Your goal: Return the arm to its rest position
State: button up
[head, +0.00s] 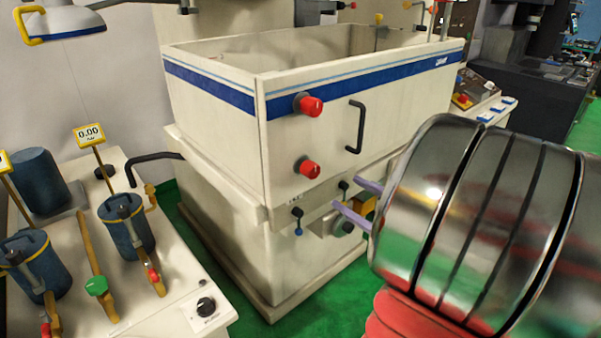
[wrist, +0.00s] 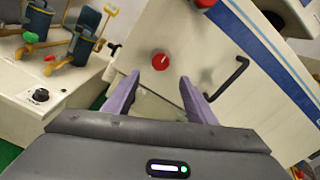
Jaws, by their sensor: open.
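My gripper (wrist: 160,82) is open and empty in the wrist view, its two purple fingers spread apart in front of the white machine. In the head view the finger ends of my gripper (head: 360,203) show at the left of my shiny metal arm, which covers the lower right. The white machine tank (head: 225,125) stands in the middle, with a blue stripe, red knobs (head: 309,169) and a black handle (head: 356,127). In the wrist view a red knob (wrist: 161,61) appears just beyond the gap between the fingers. I cannot tell whether the fingers touch anything.
A white bench (head: 190,312) with blue canisters (head: 128,222), yellow levers and a black dial (head: 206,306) stands at the left. A control panel (head: 475,90) is at the right behind my arm. Green floor (head: 350,285) shows between the machine and my arm.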

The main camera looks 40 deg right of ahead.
jog(key=shift+a, duration=0.1)
jog(key=w+a+f+n+g+y, duration=0.25)
jog(key=a+n+g, duration=0.2)
jog(key=a, duration=0.55)
jog(key=w+a+f+n+g+y, duration=0.2)
jog(key=a+f+n+g+y, duration=0.15)
jog(key=a+n, duration=0.45)
jog(key=s+a+f+n+g+h, duration=0.25)
jog(key=s+a+n+g, duration=0.35)
jog(key=a+n, duration=0.55)
jog(key=r+n+h, duration=0.1)
jog(key=n, duration=0.1)
jog(key=s+a+r+n+t+h, duration=0.1)
jog(key=r+n, duration=0.1)
jog(key=a+r+n+h, duration=0.1)
jog(key=n+h, duration=0.1)
jog(key=shift+s+a+r+t, duration=0.15)
jog(key=shift+s+r+t, duration=0.05)
jog(key=shift+r+t, duration=0.1)
jog(key=shift+c, duration=0.6)
